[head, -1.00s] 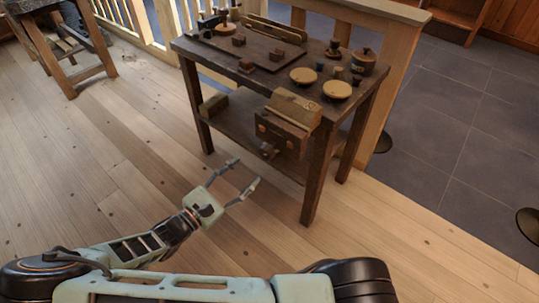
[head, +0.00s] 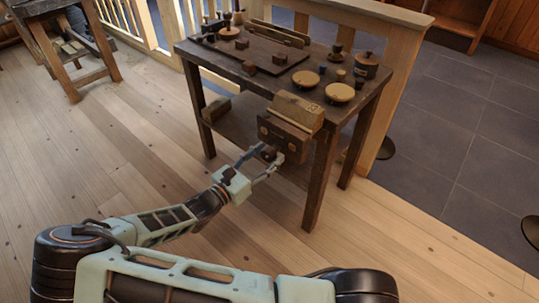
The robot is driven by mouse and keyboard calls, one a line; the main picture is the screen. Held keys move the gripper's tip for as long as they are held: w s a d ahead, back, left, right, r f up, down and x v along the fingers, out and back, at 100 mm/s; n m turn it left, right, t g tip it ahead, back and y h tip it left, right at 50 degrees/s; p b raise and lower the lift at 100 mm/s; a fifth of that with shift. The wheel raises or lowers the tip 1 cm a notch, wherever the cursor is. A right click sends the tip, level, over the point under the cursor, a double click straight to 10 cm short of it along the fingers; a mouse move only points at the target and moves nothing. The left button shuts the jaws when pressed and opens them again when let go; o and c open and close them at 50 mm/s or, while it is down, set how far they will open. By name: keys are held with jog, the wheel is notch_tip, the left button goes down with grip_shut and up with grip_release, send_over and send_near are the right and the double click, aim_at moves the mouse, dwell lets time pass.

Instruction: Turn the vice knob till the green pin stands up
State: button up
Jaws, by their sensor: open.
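The wooden vice (head: 288,130) is fixed to the front edge of the dark workbench, with a lighter wooden block on top. Its dark knob (head: 268,154) hangs low at the front of the vice. My gripper (head: 271,153) is open at the knob, one finger on each side of it as seen from here. I cannot tell whether the fingers touch it. I cannot make out a green pin at this size.
The workbench (head: 228,70) carries a dark board with small blocks, two yellow dishes (head: 340,93), a lidded pot (head: 366,64) and small turned pieces. Its front right leg (head: 320,180) stands close to my gripper. The wooden floor in front is clear.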

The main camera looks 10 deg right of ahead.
jog(key=shift+w+d, duration=0.4)
jog(key=shift+d, duration=0.2)
jog(key=c, duration=1.2)
jog(key=shift+m, duration=0.3)
